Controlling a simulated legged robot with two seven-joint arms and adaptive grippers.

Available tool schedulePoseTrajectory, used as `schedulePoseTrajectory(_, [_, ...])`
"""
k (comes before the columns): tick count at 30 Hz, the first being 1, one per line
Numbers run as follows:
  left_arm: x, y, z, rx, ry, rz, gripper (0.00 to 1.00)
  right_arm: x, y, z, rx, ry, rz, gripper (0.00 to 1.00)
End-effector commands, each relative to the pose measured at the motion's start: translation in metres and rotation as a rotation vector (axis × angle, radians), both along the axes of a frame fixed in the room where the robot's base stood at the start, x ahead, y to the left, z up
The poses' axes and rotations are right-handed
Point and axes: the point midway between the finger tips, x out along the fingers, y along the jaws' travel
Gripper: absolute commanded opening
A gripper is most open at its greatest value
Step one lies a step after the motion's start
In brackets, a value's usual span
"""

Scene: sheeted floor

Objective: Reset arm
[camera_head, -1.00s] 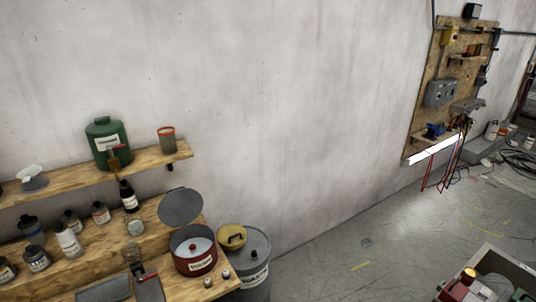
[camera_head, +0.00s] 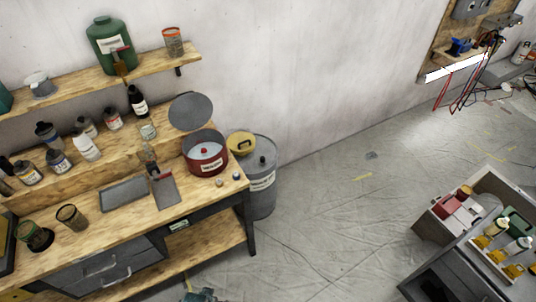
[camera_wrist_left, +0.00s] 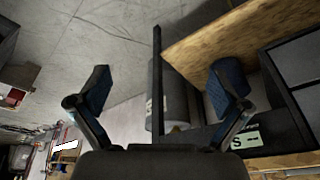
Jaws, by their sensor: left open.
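My left gripper (camera_wrist_left: 160,88) is open in the left wrist view. Its two dark blue-padded fingers stand wide apart with nothing between them. Behind the fingers are a dark table leg, the grey drum and the wooden lower shelf (camera_wrist_left: 225,35) of the workbench. In the head view, a small teal and dark part (camera_head: 203,295) shows at the bottom edge, which may be a piece of my left arm. My right gripper is in neither view.
The wooden workbench (camera_head: 75,243) at left holds a red pot (camera_head: 205,156), bottles and trays. A grey drum (camera_head: 262,190) stands at its right end. Sheeted floor (camera_head: 330,225) is clear in the middle. A grey cart (camera_head: 460,265) with bottles stands at lower right. A tool board hangs upper right.

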Motion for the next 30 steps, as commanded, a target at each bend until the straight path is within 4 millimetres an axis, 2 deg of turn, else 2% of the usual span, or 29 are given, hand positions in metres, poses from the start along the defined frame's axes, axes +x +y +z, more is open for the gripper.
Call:
schedulePoseTrajectory(1, [0.0,-0.001,-0.019,0.001,0.01,-0.001,1.0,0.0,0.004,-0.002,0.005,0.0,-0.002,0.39])
schedulePoseTrajectory(5, [-0.003,-0.003,-0.069,0.004,0.032,-0.004,1.0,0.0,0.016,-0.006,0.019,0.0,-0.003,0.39])
schedulePoseTrajectory(8, [-0.012,-0.003,-0.118,0.006,0.051,-0.008,1.0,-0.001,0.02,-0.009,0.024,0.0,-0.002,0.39])
schedulePoseTrajectory(10, [-0.024,-0.001,-0.161,0.008,0.07,-0.011,1.0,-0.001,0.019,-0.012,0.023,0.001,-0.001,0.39])
schedulePoseTrajectory(12, [-0.043,0.001,-0.207,0.01,0.09,-0.014,1.0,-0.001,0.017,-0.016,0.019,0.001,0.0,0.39])
schedulePoseTrajectory(15, [-0.078,0.007,-0.264,0.012,0.117,-0.021,1.0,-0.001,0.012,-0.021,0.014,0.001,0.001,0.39])
schedulePoseTrajectory(18, [-0.119,0.014,-0.309,0.016,0.142,-0.027,1.0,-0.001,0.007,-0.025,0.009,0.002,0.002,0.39])
schedulePoseTrajectory(21, [-0.157,0.021,-0.339,0.019,0.162,-0.031,1.0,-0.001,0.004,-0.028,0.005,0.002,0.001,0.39])
schedulePoseTrajectory(24, [-0.186,0.027,-0.355,0.021,0.176,-0.035,1.0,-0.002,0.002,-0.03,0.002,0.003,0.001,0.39])
schedulePoseTrajectory(27, [-0.203,0.031,-0.362,0.023,0.182,-0.038,1.0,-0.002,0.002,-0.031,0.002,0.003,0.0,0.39])
schedulePoseTrajectory(30, [-0.209,0.032,-0.365,0.023,0.184,-0.038,1.0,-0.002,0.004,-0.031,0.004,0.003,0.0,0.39])
